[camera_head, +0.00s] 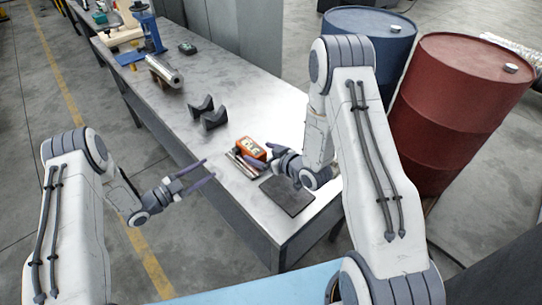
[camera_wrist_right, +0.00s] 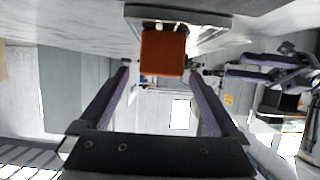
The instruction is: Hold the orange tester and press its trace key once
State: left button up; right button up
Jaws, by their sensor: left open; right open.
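The orange tester (camera_head: 251,147) lies on a metal tray or holder (camera_head: 238,168) on the bench; it also shows in the right wrist view (camera_wrist_right: 163,52). Its face has a small light display; I cannot make out the trace key. My right gripper (camera_head: 262,155) is open at the tester's near right side. In the right wrist view its two fingers stand either side of the tester's orange end, with a visible gap, and are not closed on it. My left gripper (camera_head: 209,170) is open and empty, left of the tester, by the bench's front edge.
A dark mat (camera_head: 287,194) lies on the bench (camera_head: 262,100) just right of the tester. Dark V-shaped blocks (camera_head: 214,118), a metal cylinder (camera_head: 166,72) and a blue stand (camera_head: 150,35) are further back. A blue barrel (camera_head: 370,22) and a red barrel (camera_head: 455,110) stand behind the bench.

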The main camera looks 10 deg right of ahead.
aim_at(257, 151)
jog(key=shift+x, duration=1.7)
grip_shut()
pick_arm(q)
grip_shut()
dwell(1.0)
